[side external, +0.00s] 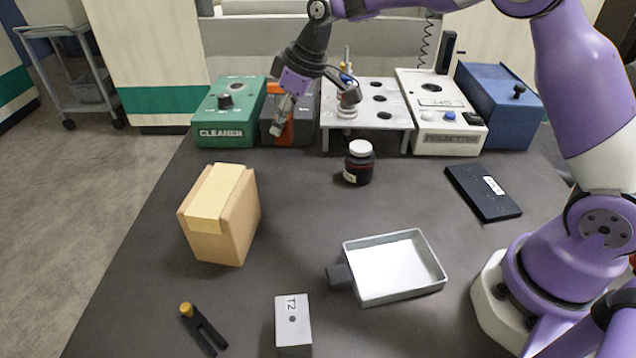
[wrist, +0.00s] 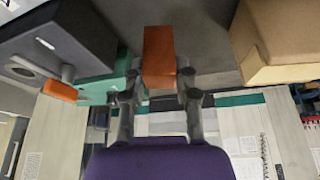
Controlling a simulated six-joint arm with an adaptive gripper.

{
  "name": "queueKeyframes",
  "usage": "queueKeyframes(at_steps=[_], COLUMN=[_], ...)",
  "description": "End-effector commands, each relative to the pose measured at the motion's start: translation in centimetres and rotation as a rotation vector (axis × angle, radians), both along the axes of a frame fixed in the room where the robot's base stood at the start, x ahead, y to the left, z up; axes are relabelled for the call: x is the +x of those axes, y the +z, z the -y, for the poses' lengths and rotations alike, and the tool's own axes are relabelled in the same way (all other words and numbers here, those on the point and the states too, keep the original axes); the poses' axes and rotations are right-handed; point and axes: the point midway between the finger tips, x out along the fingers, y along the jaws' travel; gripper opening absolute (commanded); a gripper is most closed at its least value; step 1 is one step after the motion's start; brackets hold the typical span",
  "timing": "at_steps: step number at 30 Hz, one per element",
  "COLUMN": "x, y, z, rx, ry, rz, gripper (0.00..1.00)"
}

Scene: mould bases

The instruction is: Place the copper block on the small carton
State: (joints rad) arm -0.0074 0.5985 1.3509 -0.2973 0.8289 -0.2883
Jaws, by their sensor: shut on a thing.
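The copper block (wrist: 158,55) is an orange-brown bar held between the two fingertips of my gripper (wrist: 158,80) in the wrist view. My gripper (side external: 281,125) is tilted down to the left in the side external view, raised in front of the back row of devices. There the block is hard to tell from an orange patch by the dark grey device. The small carton (side external: 240,225) is a brown box with a paler tape strip, standing at the left of the table. The carton (wrist: 285,40) also shows at the upper right in the wrist view, apart from the block.
Along the back stand a green cleaner box (side external: 222,130), a dark grey device, a holed stand (side external: 385,125), a white device (side external: 440,115) and a blue box (side external: 500,105). A brown bottle (side external: 358,168), metal tray (side external: 395,290) and T2 block (side external: 293,335) stand farther forward.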

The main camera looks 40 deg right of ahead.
Motion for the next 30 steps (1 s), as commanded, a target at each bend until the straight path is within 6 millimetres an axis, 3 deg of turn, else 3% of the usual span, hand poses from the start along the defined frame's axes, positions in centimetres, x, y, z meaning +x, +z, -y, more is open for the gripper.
queueKeyframes(at_steps=[4, 8, 12, 18, 24, 27, 30], x=[-0.4, -2.0, -5.5, -11.5, -15.2, -15.1, -13.5], y=[2.5, 5.0, 8.2, 11.9, 13.8, 13.6, 12.5], z=[-2.0, -6.8, -13.1, -19.6, -22.3, -22.2, -21.2], rx=[-0.006, -0.017, -0.023, -0.013, -0.001, 0.000, -0.001], ry=[0.023, 0.071, 0.133, 0.198, 0.230, 0.230, 0.226], rz=[0.005, 0.008, 0.013, 0.012, 0.005, 0.002, -0.001], gripper=[0.00, 0.00, 0.00, 0.00, 0.00, 0.00, 0.00])
